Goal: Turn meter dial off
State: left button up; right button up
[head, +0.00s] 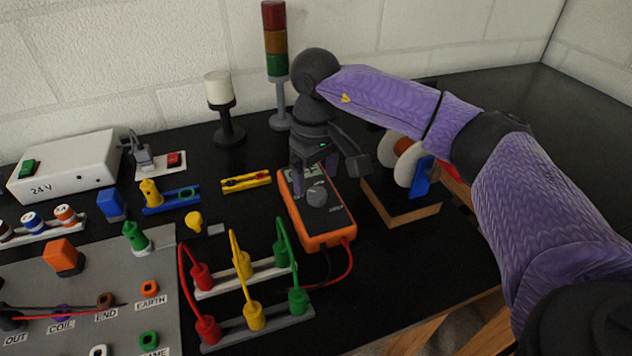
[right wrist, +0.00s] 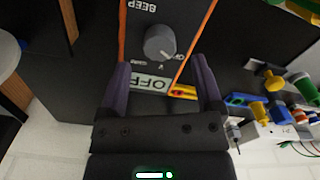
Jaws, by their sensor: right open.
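The orange and black meter (head: 327,236) lies on the black table near the middle in the head view. Its round grey dial (head: 316,195) sits on the dark face; it also shows in the right wrist view as a grey knob (right wrist: 160,43) with small markings around it and a screen reading OFF (right wrist: 151,82). My right gripper (head: 313,186) is above the meter's upper end. In the right wrist view its two purple fingers (right wrist: 162,68) are open and empty, one each side of the screen, with the dial just beyond the tips. My left gripper is not in view.
Red and black leads (head: 347,272) run from the meter's lower end. A wooden-edged tray (head: 405,213) stands close to its right. Red, yellow and green jumper leads on terminal strips (head: 262,318) stand to its front left. A signal tower (head: 277,65) rises behind.

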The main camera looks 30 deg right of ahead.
aim_at(316, 190)
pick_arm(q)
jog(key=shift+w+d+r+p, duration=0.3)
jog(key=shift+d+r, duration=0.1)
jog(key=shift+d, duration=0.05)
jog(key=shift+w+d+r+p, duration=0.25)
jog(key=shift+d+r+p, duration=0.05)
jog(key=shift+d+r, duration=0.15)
pick_arm(e)
notch_tip(316, 190, up, 7)
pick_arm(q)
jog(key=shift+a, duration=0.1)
